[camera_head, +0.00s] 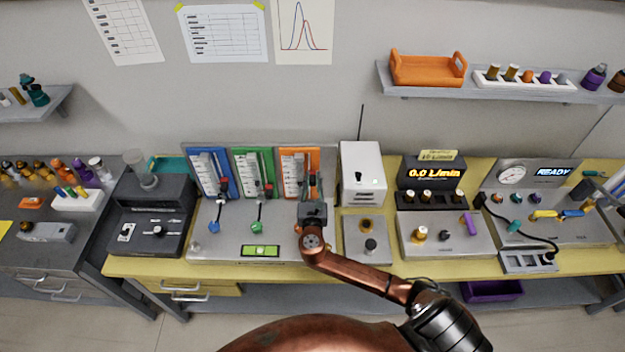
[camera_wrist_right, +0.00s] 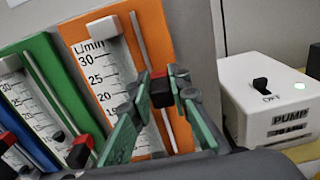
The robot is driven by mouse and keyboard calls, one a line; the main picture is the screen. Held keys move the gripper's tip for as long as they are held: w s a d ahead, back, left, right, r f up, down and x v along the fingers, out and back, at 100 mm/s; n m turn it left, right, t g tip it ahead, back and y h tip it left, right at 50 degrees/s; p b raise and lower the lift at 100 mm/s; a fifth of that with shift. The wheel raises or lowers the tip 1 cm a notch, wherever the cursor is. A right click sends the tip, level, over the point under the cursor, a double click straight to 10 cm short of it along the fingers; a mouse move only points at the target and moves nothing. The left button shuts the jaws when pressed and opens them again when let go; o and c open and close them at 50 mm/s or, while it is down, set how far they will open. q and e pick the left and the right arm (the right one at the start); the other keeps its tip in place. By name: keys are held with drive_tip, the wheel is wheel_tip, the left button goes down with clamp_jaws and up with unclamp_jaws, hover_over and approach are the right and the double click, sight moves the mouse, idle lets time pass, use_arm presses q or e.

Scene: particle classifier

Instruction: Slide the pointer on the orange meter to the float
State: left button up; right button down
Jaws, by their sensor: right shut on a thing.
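The orange meter (camera_head: 299,156) stands upright at the right end of the row of three meters; its white scale fills the middle of the right wrist view (camera_wrist_right: 105,70). Its red-and-black pointer (camera_wrist_right: 160,90) sits on a thin vertical rail, between the 15 and 25 marks in height. My right gripper (camera_head: 313,185) is in front of this meter, its two green fingers either side of the pointer and shut on it. The fingers cover part of the scale, and I cannot make out the float on the orange meter. My left gripper is not in view.
The green meter (camera_wrist_right: 36,62) and blue meter (camera_head: 205,160) stand to the left, each with its own pointer. A white pump box (camera_wrist_right: 270,105) stands close on the right, its switch marked OFF. Blue and green knobs stand on the panel in front.

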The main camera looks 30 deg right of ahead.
wheel_tip(320, 180, down, 5)
drive_tip(key=shift+f+b, duration=0.1)
drive_tip(key=shift+b, duration=0.7)
drive_tip(key=c, duration=2.1)
unclamp_jaws()
drive_tip(key=v, duration=1.2)
